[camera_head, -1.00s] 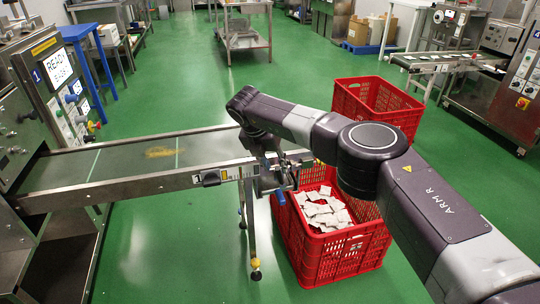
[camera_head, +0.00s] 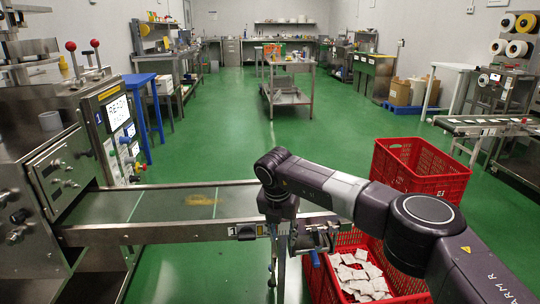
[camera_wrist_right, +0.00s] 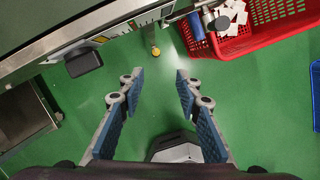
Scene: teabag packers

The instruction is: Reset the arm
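My right arm (camera_head: 345,190) reaches in from the right of the head view, over the end of the conveyor. My right gripper (camera_wrist_right: 158,72) is open and empty in the right wrist view, with its two blue-padded fingers apart above the green floor. In the head view the gripper hangs beside the conveyor end and is partly hidden by the arm. My left gripper is in neither view.
The conveyor (camera_head: 160,230) runs from the machine at left. A red crate (camera_head: 330,290) with white teabags (camera_head: 358,274) stands below its end, also in the wrist view (camera_wrist_right: 240,45). A second red crate (camera_head: 425,165) stands behind.

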